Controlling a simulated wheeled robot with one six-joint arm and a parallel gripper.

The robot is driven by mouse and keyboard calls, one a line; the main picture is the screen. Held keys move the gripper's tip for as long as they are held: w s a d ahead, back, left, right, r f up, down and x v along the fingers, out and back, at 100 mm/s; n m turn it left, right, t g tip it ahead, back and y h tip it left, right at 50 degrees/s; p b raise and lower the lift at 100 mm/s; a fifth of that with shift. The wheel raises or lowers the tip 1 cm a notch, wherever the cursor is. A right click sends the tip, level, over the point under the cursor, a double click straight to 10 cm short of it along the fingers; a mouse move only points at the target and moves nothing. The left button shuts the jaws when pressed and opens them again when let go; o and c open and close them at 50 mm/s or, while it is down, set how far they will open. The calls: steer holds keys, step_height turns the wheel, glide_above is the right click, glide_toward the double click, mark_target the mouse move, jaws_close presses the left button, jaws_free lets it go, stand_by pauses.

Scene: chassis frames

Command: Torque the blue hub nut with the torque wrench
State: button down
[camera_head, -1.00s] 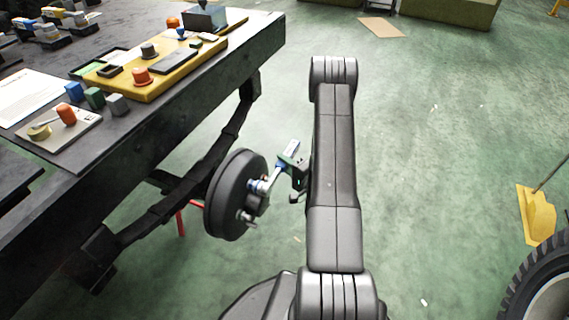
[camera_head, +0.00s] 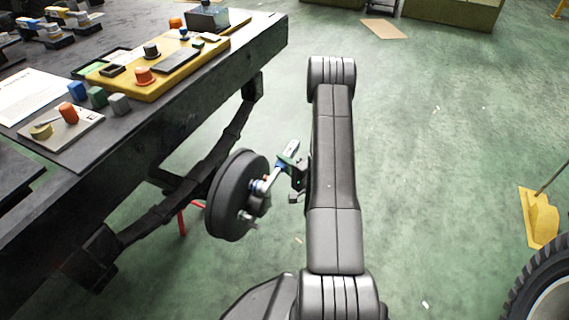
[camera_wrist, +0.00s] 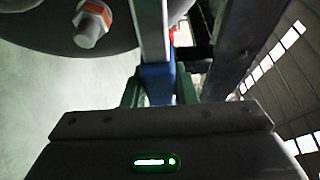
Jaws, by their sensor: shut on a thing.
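The dark round wheel drum (camera_head: 228,195) hangs beside the bench frame, its hub facing my arm. My gripper (camera_head: 287,167) is shut on the torque wrench (camera_head: 274,177), whose far end reaches the hub by the blue part. Whether its socket is seated on the nut cannot be told. In the wrist view the wrench's blue grip (camera_wrist: 158,86) sits between my green fingers, and its grey shaft runs up. A silver stud with an orange band (camera_wrist: 90,25) shows on the drum to the left.
A tyre (camera_head: 545,285) and a yellow object (camera_head: 540,218) stand at the right. The green floor between is mostly clear.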

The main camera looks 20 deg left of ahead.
steer(key=shift+a+b, duration=0.3)
steer(key=shift+a, duration=0.25)
stand_by(0.9)
stand_by(0.4)
steer(key=shift+s+f+m+g+h, duration=0.15)
steer(key=shift+f+m+g+h, duration=0.25)
steer(key=shift+f+m, duration=1)
steer(key=shift+f, duration=0.1)
steer(key=shift+s+f+m, duration=0.25)
steer(key=shift+f+m, duration=0.15)
steer(key=shift+f, duration=0.2)
steer(key=shift+r, duration=0.1)
steer(key=shift+w+r+n+b, duration=0.15)
steer(key=shift+r+n+b, duration=0.05)
steer(key=shift+r+n, duration=0.35)
steer(key=shift+w+r+n+b, duration=0.2)
steer(key=shift+r+n, duration=0.25)
steer(key=shift+r, duration=0.15)
